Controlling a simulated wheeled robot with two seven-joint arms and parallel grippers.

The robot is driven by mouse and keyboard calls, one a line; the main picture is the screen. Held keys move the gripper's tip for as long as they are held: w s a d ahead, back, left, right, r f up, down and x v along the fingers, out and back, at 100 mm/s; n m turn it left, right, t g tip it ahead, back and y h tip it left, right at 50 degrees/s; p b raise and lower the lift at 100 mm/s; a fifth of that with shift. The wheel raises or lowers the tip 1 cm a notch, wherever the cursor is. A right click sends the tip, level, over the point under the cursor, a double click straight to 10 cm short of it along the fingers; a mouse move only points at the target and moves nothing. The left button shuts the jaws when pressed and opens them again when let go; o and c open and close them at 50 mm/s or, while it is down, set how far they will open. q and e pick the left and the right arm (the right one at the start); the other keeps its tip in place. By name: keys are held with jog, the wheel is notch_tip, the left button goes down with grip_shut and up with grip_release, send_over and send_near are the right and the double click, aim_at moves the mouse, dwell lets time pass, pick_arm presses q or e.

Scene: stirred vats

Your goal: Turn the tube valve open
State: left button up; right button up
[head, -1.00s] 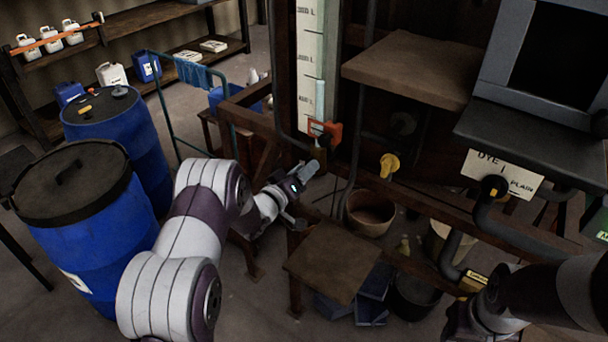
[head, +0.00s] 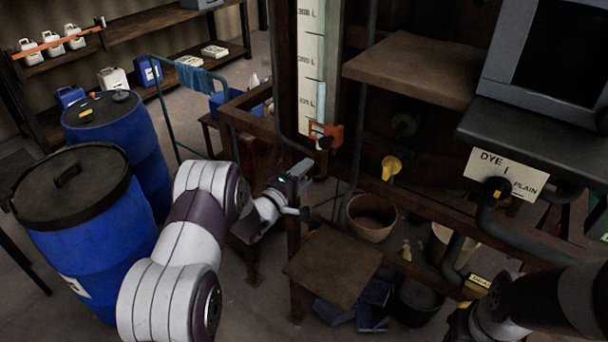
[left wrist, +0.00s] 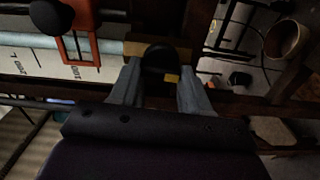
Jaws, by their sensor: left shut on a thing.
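The tube valve is a dark, rounded knob (left wrist: 158,56) with a small yellow mark, in front of a brownish block in the left wrist view. In the head view it is a small dark shape (head: 324,143) below the red-orange bracket, at the foot of the scaled tube (head: 320,100). My left gripper (head: 308,165) is at this spot, and the left wrist view shows its two grey fingers (left wrist: 157,78) on either side of the knob. It is shut on the knob. How the knob meets the tube is hidden. My right gripper does not show; only its dark arm does.
The red-orange bracket (head: 332,132) is close above my left gripper. A yellow valve handle (head: 391,167) is to the right. A wooden shelf (head: 420,68) juts out above, and a low wooden board (head: 333,265) is below. Blue drums (head: 80,235) stand left of my arm.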

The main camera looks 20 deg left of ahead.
pick_arm(q)
jog(key=shift+a+n, duration=0.1)
jog(key=shift+n, duration=0.4)
jog(key=o, duration=1.1)
jog(key=shift+c, duration=0.2)
jog(key=shift+a, duration=0.1)
jog(key=shift+s, duration=0.1)
jog(key=b+v, duration=0.3)
jog(key=v, duration=0.9)
jog(key=shift+s, duration=0.3)
jog(key=shift+a, duration=0.1)
